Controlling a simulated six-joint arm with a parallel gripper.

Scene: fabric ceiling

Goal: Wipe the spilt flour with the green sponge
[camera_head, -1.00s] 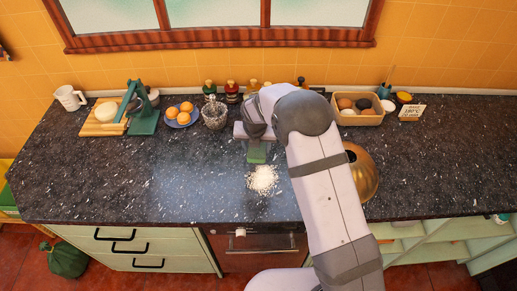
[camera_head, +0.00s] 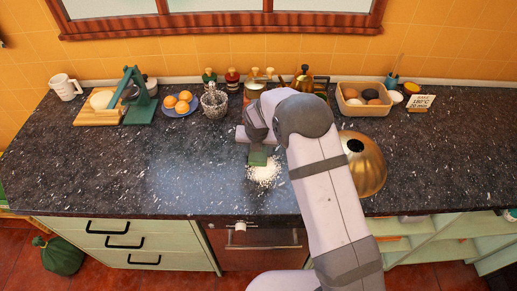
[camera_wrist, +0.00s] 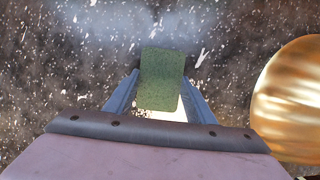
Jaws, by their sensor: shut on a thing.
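The green sponge (camera_head: 258,158) is held between the fingers of my gripper (camera_head: 258,147), which is shut on it. In the wrist view the sponge (camera_wrist: 162,78) sticks out ahead of my gripper's two blue-grey fingers (camera_wrist: 160,95). The spilt flour (camera_head: 265,175) is a white patch on the dark speckled countertop (camera_head: 180,190). The sponge overlaps the back part of the flour in the head view. In the wrist view some flour (camera_wrist: 158,115) shows beneath and behind the sponge. Whether the sponge touches the counter I cannot tell.
A brass dome (camera_head: 366,165) stands close to the right of my arm; it also shows at the right in the wrist view (camera_wrist: 295,95). Behind are a blue plate of oranges (camera_head: 180,104), a glass jar (camera_head: 214,104) and an egg box (camera_head: 363,100). The counter left of the flour is clear.

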